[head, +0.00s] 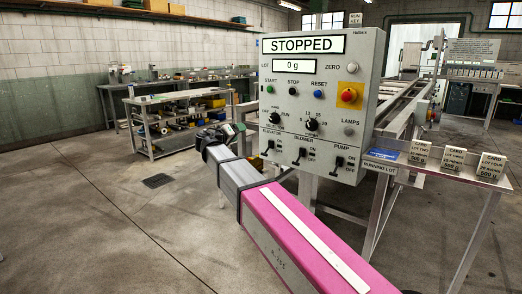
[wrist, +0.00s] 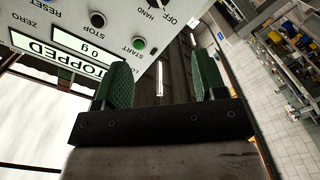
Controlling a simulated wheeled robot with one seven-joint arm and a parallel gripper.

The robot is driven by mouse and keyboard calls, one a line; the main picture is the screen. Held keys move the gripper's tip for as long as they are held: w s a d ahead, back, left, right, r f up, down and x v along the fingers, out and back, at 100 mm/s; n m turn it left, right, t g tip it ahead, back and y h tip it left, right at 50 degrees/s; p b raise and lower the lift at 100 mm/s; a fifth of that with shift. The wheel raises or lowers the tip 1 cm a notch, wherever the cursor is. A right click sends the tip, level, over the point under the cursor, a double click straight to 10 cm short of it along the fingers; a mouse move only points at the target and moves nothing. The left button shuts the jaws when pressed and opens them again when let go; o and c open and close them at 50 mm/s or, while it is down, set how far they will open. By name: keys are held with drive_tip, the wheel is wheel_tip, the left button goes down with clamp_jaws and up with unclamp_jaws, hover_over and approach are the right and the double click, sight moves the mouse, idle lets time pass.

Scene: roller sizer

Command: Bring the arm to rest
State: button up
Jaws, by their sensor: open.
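My arm reaches forward from the lower right of the head view, with a pink link and a grey link. My gripper (head: 222,133) is at its end, just left of the control panel (head: 362,70). In the wrist view my gripper (wrist: 163,75) is open, its two green-padded fingers apart with nothing between them. The panel face fills the upper left of that view, upside down, with the green START button (wrist: 139,43) near the left finger. I see no contact with the panel. The panel display (head: 304,45) reads STOPPED, and the one below (head: 307,65) reads 0 g.
A red button on a yellow plate (head: 348,95) and three lever switches are on the panel. A side shelf (head: 440,176) with lot cards (head: 453,160) stands at right, by the machine's rails. A cluttered bench (head: 140,100) stands behind at left. The left floor (head: 80,215) is clear.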

drive_tip(key=s+d+f+g+y, duration=0.2)
drive_tip(key=s+d+f+g, duration=0.2)
drive_tip(key=d+f, duration=0.8)
drive_tip(key=s+d+f+g+y, duration=0.2)
drive_tip(key=s+d+f+g, duration=0.2)
drive_tip(key=d+f, duration=0.8)
drive_tip(key=s+d+f+g+y, duration=0.2)
drive_tip(key=s+f+g+y, duration=0.1)
drive_tip(key=s+f, duration=0.6)
drive_tip(key=s+d+f+m+g+y, duration=0.1)
drive_tip(key=s+d+f+g+y, duration=0.2)
drive_tip(key=s+f, duration=0.6)
drive_tip(key=shift+d+f+m+y, duration=0.2)
drive_tip(key=shift+f+m+y, duration=0.1)
drive_tip(key=shift+f+y, duration=0.15)
